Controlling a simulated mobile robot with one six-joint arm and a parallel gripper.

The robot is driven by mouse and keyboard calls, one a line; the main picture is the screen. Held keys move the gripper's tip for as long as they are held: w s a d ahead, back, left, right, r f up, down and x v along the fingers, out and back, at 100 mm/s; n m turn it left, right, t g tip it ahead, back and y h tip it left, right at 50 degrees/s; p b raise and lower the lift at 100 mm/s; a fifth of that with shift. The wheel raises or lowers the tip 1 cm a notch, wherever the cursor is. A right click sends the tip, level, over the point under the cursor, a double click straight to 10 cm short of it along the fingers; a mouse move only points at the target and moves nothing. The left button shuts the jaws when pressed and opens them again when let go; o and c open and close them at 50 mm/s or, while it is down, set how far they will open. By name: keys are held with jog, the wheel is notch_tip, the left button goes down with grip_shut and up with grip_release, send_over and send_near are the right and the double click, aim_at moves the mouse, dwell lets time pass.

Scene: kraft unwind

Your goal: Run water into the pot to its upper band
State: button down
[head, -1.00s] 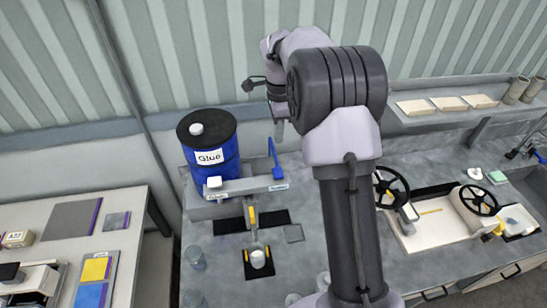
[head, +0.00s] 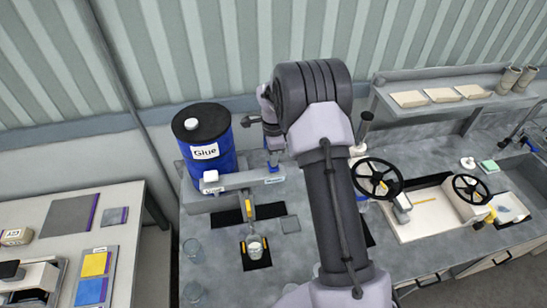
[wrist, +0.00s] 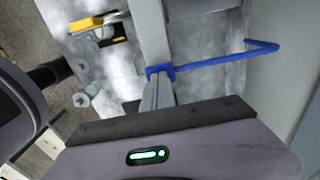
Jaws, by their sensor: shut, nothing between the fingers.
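A small pale pot (head: 255,248) stands on a black mat, below a yellow-handled part (head: 249,211) on the front of a grey pipe unit (head: 235,184). Its bands and water level are too small to make out. My gripper (head: 273,160) is at the right end of this unit, low and in front of the wall. In the wrist view my gripper (wrist: 158,92) is shut and empty, pointing at the base of a blue lever (wrist: 215,62). Whether it touches the lever is unclear. In the head view my gripper hides most of the lever.
Clear glasses (head: 193,250) stand at the front left. Machinery with black handwheels (head: 378,178) is at right. A side table (head: 50,235) lies at left across a gap.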

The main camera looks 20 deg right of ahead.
jog(key=shift+f, duration=0.15)
notch_tip(320, 180, down, 2)
jog(key=b, duration=0.3)
jog(key=shift+f, duration=0.1)
jog(key=shift+s+r, duration=0.2)
jog(key=shift+s+f, duration=0.1)
jog(key=shift+f, duration=0.1)
dwell(1.3)
dwell(4.5)
notch_tip(320, 180, up, 15)
jog(key=p, duration=0.1)
jog(key=shift+w+f, duration=0.15)
jog(key=shift+w, duration=0.1)
